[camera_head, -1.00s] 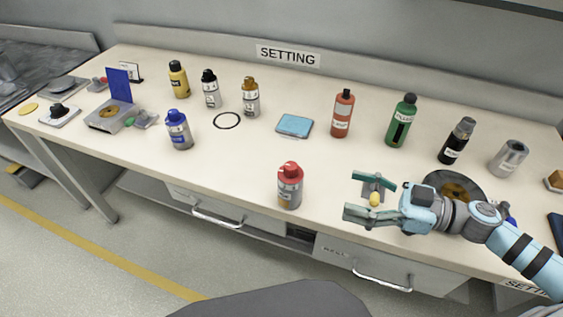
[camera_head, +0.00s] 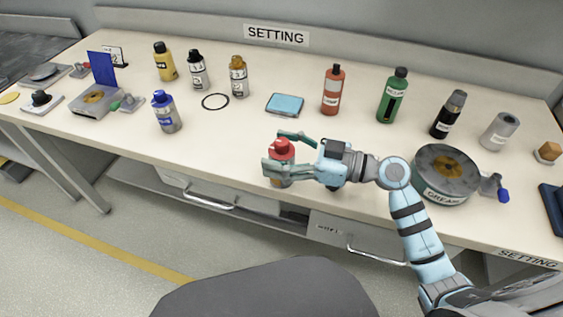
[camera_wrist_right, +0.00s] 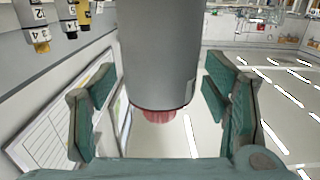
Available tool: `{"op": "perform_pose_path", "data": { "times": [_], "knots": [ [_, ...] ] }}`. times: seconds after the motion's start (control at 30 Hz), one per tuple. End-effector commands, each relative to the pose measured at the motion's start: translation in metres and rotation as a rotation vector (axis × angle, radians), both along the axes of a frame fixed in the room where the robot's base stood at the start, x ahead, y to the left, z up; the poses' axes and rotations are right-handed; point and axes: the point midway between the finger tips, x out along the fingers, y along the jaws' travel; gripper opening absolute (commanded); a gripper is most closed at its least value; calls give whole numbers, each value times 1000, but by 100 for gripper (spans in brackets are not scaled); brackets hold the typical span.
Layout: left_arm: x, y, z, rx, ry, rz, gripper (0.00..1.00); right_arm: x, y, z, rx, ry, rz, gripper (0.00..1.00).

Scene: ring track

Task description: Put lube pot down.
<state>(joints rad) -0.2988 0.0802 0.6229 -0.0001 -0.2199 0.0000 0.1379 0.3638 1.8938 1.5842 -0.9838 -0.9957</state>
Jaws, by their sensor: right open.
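A grey pot with a red cap (camera_head: 283,149) stands upright near the table's front edge in the head view. Its label is too small to read, so I cannot confirm from print that it is the lube pot. My right gripper (camera_head: 276,154) is open, with one finger on each side of the pot. In the right wrist view the pot's grey body (camera_wrist_right: 158,50) shows between the green finger pads, with gaps on both sides. The fingers and wrist partly cover the pot in the head view. My left gripper is not in view.
A blue-capped bottle (camera_head: 167,112) stands to the left and a light blue pad (camera_head: 285,104) lies behind. A red bottle (camera_head: 332,90) and a green bottle (camera_head: 393,96) stand farther back. A grease tin (camera_head: 443,188) sits to the right, close to my arm.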

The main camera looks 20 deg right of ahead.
Motion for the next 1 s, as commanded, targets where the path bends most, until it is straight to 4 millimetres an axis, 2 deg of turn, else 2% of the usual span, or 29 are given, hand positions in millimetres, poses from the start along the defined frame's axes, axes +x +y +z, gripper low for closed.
{"op": "perform_pose_path", "data": {
  "times": [0.13, 0.4, 0.5, 0.77, 0.87, 1.0],
  "knots": [
    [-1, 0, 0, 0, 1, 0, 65, 0, -1, -1, -1, 0, 0, 68],
    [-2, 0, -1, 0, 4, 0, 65, 0, -1, -1, -1, 0, 0, 25],
    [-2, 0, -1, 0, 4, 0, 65, 0, -1, 0, -1, -1, 0, 12],
    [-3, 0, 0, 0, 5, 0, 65, 0, -1, 3, -2, -3, 0, 12],
    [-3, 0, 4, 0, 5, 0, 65, 0, -1, 12, -3, -3, -1, 12],
    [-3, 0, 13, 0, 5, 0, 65, 0, -1, 44, -2, -7, 0, 12]
  ]
}}
